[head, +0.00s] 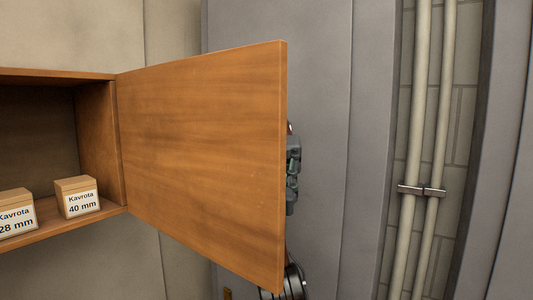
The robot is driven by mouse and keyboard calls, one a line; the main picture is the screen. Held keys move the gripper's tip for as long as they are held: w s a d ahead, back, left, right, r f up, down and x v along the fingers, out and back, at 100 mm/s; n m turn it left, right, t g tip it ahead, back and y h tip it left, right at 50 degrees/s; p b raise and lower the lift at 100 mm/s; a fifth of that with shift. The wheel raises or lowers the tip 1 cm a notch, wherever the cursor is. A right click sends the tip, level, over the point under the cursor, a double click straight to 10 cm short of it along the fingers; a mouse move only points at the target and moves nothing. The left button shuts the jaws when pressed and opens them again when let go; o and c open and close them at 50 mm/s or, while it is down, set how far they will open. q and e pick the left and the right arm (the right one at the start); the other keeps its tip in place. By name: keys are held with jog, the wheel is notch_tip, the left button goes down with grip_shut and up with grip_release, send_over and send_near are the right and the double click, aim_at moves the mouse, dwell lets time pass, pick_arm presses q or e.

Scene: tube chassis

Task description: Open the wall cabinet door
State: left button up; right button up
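The wall cabinet door (200,160) is a brown wooden panel. It stands swung wide open, hinged at its left edge on the cabinet (97,140), and its inner face shows. My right gripper (292,172) is behind the door's free right edge; only a grey part of it sticks out past the edge. The door hides its fingertips, so I cannot tell whether it is open or shut, or whether it touches a handle. My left gripper is not in view.
Two small boxes stand on the cabinet floor, one labelled "Kavrota 40 mm" (77,197) and one labelled "28 mm" (16,213). Grey wall panels (325,90) are behind the door. Two pale vertical pipes (419,120) run in a recess at right.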

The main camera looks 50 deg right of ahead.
aim_at(270, 149)
jog(key=r+y, duration=0.1)
jog(key=r, duration=0.3)
jog(key=r+g+y, duration=0.1)
jog(key=r, duration=0.1)
jog(key=shift+w+a+r+y, duration=0.15)
jog(key=shift+a+r+y, duration=0.15)
jog(key=shift+r, duration=0.05)
jog(key=f+h, duration=0.1)
jog(key=f, duration=0.1)
jog(key=f+h, duration=0.1)
jog(key=f, duration=0.3)
jog(key=shift+s+d+t+h+p, duration=0.1)
jog(key=shift+s+t+h+p, duration=0.2)
jog(key=shift+s+t+h, duration=0.1)
jog(key=shift+d, duration=0.1)
